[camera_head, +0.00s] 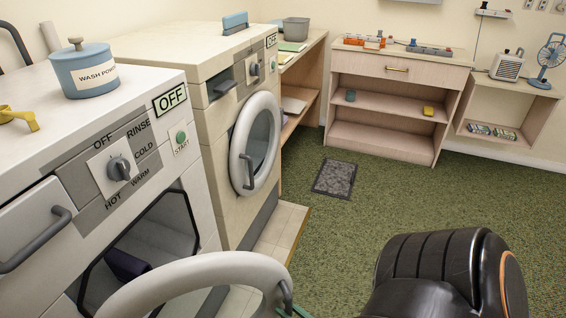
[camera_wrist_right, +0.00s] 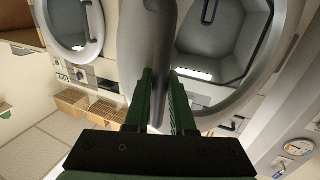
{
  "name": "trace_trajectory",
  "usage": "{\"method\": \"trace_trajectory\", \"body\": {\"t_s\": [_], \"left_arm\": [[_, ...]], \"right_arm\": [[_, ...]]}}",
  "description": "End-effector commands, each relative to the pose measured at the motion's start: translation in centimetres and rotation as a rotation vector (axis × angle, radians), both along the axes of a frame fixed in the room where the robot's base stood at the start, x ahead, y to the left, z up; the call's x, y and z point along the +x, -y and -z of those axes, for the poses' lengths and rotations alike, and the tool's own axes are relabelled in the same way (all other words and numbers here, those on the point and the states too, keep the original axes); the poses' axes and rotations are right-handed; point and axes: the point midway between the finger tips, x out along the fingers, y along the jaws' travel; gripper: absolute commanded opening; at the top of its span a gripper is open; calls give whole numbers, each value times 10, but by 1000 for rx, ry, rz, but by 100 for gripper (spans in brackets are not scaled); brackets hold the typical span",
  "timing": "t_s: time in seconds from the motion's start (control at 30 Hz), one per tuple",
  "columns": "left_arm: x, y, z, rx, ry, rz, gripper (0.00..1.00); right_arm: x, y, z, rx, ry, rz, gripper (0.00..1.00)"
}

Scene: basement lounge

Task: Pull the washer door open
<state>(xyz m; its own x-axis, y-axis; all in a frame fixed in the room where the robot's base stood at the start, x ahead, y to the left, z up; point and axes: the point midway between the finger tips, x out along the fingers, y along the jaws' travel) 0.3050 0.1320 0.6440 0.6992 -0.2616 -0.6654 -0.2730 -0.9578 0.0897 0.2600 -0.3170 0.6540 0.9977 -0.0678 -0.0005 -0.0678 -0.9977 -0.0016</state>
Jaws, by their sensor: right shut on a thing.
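The near washer (camera_head: 150,100) is white, with a grey control panel and a sign reading OFF. Its round pale door (camera_head: 200,272) stands swung out from the front. The dark opening (camera_head: 150,240) shows, with a dark item inside. The grey door handle (camera_head: 287,296) is at the door's right edge. In the wrist view the handle (camera_wrist_right: 160,35) is a grey bar running between the green fingers of my right gripper (camera_wrist_right: 161,105). The right gripper is shut on it. In the head view only a bit of green shows at the bottom edge. My left gripper is not in view.
A second machine (camera_head: 195,50) with its round door shut stands beyond the near one. My black right arm link (camera_head: 440,275) fills the lower right. Green carpet (camera_head: 420,205) lies open toward a wooden shelf unit (camera_head: 385,140). A dark mat (camera_head: 334,179) lies on it.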

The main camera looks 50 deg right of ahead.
Motion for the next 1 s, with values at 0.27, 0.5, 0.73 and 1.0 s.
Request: {"method": "trace_trajectory", "body": {"t_s": [0.27,0.5,0.73,1.0], "left_arm": [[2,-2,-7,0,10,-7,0],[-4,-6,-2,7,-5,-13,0],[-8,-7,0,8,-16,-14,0],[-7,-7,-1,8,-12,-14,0]], "right_arm": [[-33,-30,-1,1,-1,-2,0],[-48,-46,-1,0,2,-5,0],[-50,-50,0,0,2,-6,0],[-50,-50,0,0,3,-8,28]]}}
